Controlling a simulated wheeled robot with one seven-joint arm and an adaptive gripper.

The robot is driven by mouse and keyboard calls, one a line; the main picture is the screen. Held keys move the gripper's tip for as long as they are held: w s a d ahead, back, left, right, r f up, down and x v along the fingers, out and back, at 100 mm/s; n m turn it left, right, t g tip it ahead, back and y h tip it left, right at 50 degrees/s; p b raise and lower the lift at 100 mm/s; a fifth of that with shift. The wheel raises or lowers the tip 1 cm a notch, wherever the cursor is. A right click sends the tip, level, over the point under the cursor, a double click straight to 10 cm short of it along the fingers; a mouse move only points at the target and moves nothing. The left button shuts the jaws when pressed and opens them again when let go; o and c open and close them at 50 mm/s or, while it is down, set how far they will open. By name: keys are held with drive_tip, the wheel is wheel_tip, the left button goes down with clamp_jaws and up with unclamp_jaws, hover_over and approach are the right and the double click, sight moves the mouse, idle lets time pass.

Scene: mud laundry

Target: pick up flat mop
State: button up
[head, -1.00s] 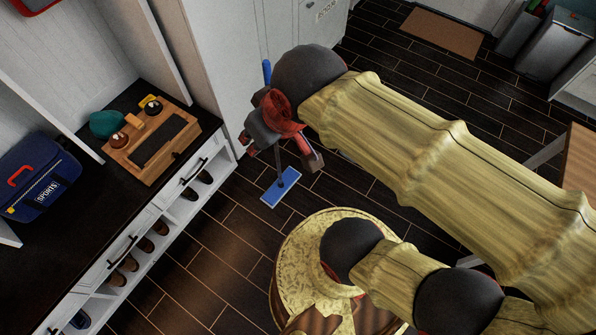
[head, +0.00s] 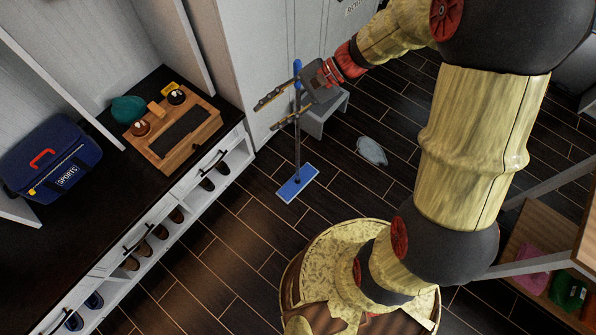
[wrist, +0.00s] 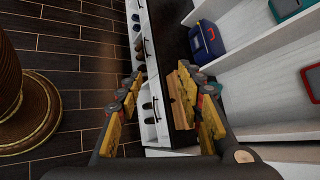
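The flat mop stands upright on the dark plank floor in the head view, with a flat blue pad (head: 298,182), a thin dark pole and a blue grip (head: 297,68) at its top. My gripper (head: 264,118) is open, its two long fingers pointing left. In the head view the upper pole crosses the fingers, but I cannot tell whether it stands between them or only lines up with them. In the wrist view my gripper (wrist: 162,72) has its fingers spread wide, with nothing held. The mop does not show there.
A dark-topped bench (head: 85,220) with shoe cubbies runs along the left, holding a blue sports bag (head: 52,160) and a wooden tray (head: 208,122). A white cabinet (head: 255,50) stands behind the mop. A small grey stool (head: 318,122) is close by. Open floor lies around the pad.

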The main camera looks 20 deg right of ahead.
drive_tip(key=w+d+f+m+t+y, duration=0.2)
drive_tip(key=w+f+m+t+y, duration=0.1)
drive_tip(key=w+f+m, duration=0.5)
drive_tip(key=m+t+h+p, duration=0.1)
drive_tip(key=m+t+h, duration=0.3)
drive_tip(key=m+t, duration=0.8)
approach(300, 104)
drive_tip(key=a+x, duration=0.1)
drive_tip(key=x, duration=0.3)
drive_tip(key=shift+w+a+f, duration=0.25)
drive_tip(key=shift+w+f, duration=0.2)
drive_tip(key=shift+w, duration=0.05)
drive_tip(key=shift+d+r+b+x, duration=0.1)
drive_tip(key=shift+r+b+x, duration=0.1)
drive_tip(key=shift+x, duration=1.2)
drive_tip(key=shift+d+r+b+x, duration=0.1)
drive_tip(key=shift+r+b+x, duration=0.1)
drive_tip(key=shift+x, duration=1.15)
drive_tip(key=shift+w, duration=0.1)
drive_tip(key=shift+c, duration=1.3)
clamp_jaws()
drive_tip(key=shift+r, duration=0.1)
